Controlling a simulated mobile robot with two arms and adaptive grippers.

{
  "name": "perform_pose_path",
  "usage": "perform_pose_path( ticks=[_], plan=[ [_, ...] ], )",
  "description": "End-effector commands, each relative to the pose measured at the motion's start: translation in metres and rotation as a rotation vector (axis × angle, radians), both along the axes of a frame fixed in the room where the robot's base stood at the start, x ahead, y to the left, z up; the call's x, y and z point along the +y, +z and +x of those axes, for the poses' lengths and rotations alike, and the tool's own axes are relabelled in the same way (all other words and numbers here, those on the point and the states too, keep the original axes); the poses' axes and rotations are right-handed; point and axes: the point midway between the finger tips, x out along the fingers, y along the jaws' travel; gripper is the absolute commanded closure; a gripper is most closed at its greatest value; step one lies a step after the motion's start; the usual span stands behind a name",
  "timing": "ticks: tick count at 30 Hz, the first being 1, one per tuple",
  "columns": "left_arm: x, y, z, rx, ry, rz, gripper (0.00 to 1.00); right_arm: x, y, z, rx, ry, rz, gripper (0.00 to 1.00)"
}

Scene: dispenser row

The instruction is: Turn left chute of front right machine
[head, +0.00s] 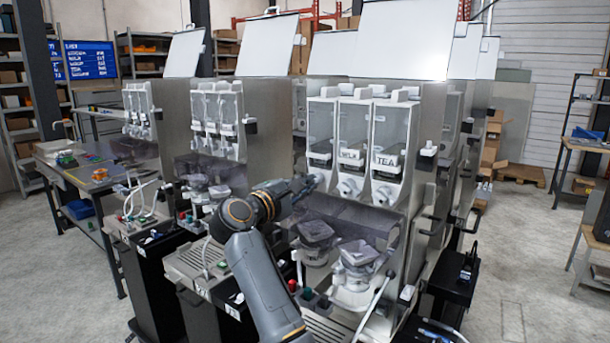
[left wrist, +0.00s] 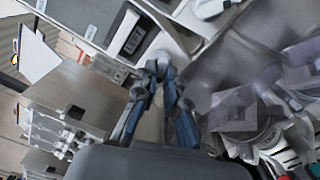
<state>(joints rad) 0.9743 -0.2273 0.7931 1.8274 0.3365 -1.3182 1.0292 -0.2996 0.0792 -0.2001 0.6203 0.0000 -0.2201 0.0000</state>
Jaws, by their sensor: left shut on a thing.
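The front right machine (head: 420,185) has three clear hoppers in a row, two with labels reading something like WLK and TEA. Its left hopper (head: 321,125) has a white chute knob low on its front, mostly hidden by my left gripper (head: 312,183) in the head view. In the left wrist view my left gripper (left wrist: 160,72) has its two fingers closed together on the pale left chute knob (left wrist: 158,56), below a dark label. The middle chute knob (head: 350,187) and right chute knob (head: 384,194) are free. My right gripper is not in view.
Two grinder-like units with square dark tops (head: 316,232) stand below the chutes. More dispenser machines (head: 215,120) stand to the left and behind. A workbench (head: 85,165) is at the far left. The floor at right (head: 520,240) is open.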

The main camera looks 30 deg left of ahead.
Motion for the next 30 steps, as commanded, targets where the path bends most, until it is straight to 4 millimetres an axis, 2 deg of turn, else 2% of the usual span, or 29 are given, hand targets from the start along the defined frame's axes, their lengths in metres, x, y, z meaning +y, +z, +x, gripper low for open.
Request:
perform_pose_path(
  ticks=[1,9,27,28,30],
  plan=[
    [-0.001,0.002,0.000,0.006,-0.001,-0.030,1.00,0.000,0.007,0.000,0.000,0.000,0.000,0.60],
    [0.000,0.000,0.000,0.013,0.001,-0.143,1.00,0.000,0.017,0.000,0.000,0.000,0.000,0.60],
    [0.000,-0.002,0.000,0.016,0.000,-0.180,1.00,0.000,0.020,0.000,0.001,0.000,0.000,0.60],
    [0.000,-0.002,0.000,0.016,0.000,-0.180,0.85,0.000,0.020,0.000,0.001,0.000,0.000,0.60],
    [0.000,-0.002,0.000,0.016,0.000,-0.180,0.71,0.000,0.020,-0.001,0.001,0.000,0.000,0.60]
  ],
)
